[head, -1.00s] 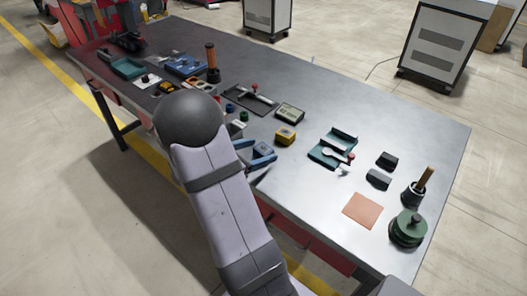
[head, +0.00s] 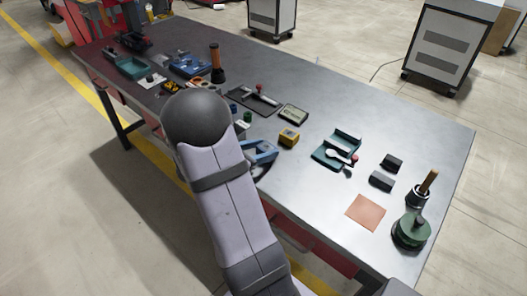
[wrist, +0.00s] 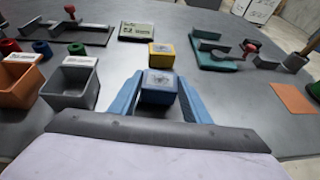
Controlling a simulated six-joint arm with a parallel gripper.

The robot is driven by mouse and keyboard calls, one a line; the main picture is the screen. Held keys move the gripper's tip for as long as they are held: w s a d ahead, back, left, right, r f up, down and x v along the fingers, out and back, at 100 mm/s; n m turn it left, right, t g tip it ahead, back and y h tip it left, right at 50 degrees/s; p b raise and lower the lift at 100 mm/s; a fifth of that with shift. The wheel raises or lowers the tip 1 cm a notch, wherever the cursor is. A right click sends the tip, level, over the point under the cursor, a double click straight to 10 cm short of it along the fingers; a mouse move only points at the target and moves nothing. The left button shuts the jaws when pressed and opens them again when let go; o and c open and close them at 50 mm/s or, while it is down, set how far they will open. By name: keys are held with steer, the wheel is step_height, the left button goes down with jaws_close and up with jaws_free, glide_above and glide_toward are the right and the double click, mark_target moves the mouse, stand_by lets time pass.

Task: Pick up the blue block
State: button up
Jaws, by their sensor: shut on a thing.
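The blue block (wrist: 158,94), with a grey marked top, sits between the two blue fingers of my gripper (wrist: 158,90) in the wrist view. My gripper is shut on it, with the fingertips at its left and right sides. In the head view my gripper (head: 262,151) is over the near edge of the table, partly behind my arm. The block cannot be made out clearly there. Whether it touches the table is hard to tell.
A yellow block (wrist: 161,55) stands just beyond the blue one. Grey (wrist: 72,84) and orange (wrist: 20,84) bins stand close on the left. A teal holder (head: 337,150) and an orange square (head: 366,213) lie to the right. The table's far middle is clear.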

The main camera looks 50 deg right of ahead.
mark_target(263, 150)
step_height(263, 150, up, 9)
steer(key=shift+r, duration=0.1)
stand_by(0.3)
